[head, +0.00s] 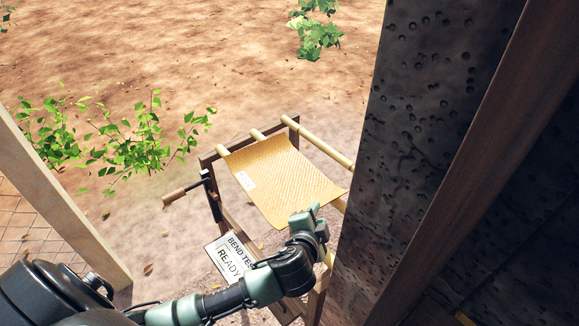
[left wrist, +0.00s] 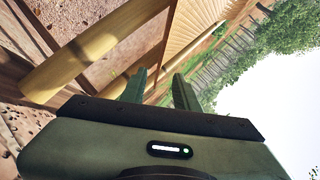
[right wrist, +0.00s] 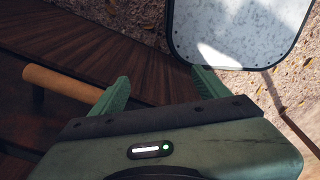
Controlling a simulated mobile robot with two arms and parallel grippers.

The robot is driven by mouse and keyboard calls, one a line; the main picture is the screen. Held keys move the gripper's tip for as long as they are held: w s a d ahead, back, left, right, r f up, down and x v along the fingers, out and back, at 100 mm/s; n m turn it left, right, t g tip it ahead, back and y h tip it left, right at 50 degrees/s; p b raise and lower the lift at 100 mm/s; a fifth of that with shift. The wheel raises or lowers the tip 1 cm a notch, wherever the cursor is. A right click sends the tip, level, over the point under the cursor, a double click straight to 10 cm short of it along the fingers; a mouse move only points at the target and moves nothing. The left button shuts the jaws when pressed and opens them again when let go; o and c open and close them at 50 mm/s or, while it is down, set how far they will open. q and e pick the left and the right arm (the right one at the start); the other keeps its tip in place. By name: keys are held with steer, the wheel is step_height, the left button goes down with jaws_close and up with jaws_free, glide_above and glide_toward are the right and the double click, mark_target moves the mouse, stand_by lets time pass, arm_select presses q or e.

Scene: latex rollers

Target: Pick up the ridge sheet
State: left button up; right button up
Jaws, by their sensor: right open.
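The ridge sheet (head: 285,178) is a yellow, ribbed sheet with a small white label, draped over the wooden rods of a stand. My left gripper (head: 316,219) is at the sheet's near right edge in the head view. In the left wrist view the ribbed sheet (left wrist: 196,22) shows beyond the left fingertips (left wrist: 160,75). These fingers are part-way apart, and I cannot tell whether the sheet's edge lies between them. My right gripper (right wrist: 160,75) is open and empty in the right wrist view, away from the sheet.
The wooden stand has round rods (head: 325,145), a crank handle (head: 180,193) and a "BEND TEST READY" sign (head: 228,258). A dark pitted pillar (head: 410,120) stands close on the right. A speckled panel (right wrist: 240,25) and a wooden handle (right wrist: 62,83) are near my right gripper.

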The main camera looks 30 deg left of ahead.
mark_target(323, 204)
arm_select(q)
steer(key=p+x, duration=0.3)
steer(key=x, duration=0.4)
steer(key=shift+w+d+f, duration=0.1)
steer(key=shift+w+d, duration=0.05)
steer(key=shift+w, duration=0.15)
steer(key=shift+w+f, duration=0.15)
steer(key=shift+w, duration=0.05)
steer(key=shift+s, duration=0.1)
steer(key=shift+c, duration=0.3)
arm_select(e)
steer(key=r, duration=0.3)
steer(key=shift+s+a, duration=0.25)
steer(key=shift+s, duration=0.05)
arm_select(q)
steer(key=c, duration=0.5)
jaws_close()
arm_select(e)
steer(key=shift+s, duration=0.25)
steer(key=shift+d, duration=0.1)
